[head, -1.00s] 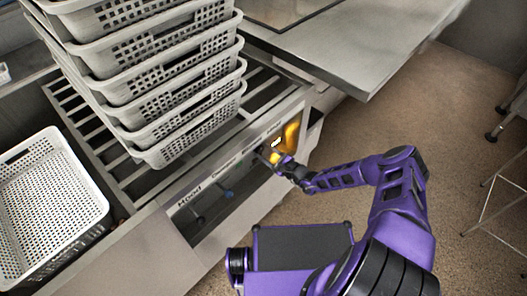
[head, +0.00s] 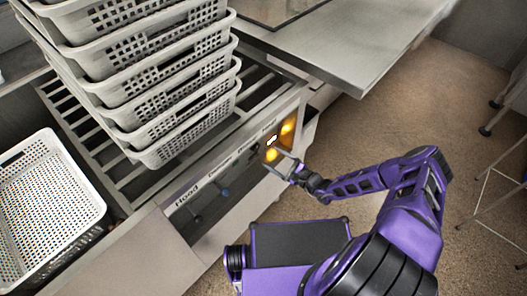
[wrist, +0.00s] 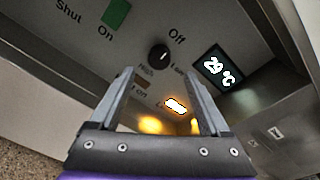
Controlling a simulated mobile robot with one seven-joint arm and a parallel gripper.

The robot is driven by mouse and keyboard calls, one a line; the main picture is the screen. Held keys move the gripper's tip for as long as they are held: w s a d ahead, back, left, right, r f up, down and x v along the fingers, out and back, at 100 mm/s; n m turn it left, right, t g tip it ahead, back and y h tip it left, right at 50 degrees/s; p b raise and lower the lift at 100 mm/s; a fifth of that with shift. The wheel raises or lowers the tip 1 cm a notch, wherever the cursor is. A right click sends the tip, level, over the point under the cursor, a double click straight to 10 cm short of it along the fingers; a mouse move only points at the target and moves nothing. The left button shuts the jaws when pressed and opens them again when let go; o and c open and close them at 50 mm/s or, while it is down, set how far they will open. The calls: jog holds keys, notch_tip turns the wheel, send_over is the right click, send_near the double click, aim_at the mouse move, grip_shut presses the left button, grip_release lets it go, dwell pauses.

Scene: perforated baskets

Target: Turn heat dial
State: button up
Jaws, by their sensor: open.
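A small round black dial (wrist: 159,55) with a light pointer mark sits on the grey panel in the wrist view. "Off", "High" and what looks like "Low" are printed around it. My gripper (wrist: 160,85) is open, with its two fingers apart and nothing between them. The dial lies just beyond the fingertips, roughly centred between them; I cannot tell whether they touch it. In the head view my gripper (head: 280,163) is at the right end of the unit's front panel, and the dial cannot be made out there.
A lit display (wrist: 217,68) reading 29 °C and a green switch (wrist: 116,14) flank the dial. Yellow glows (head: 288,127) show on the panel. Stacked perforated baskets (head: 165,105) stand on the slatted top; another basket (head: 45,190) is at left. Open floor (head: 440,130) lies right.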

jog(key=v, duration=1)
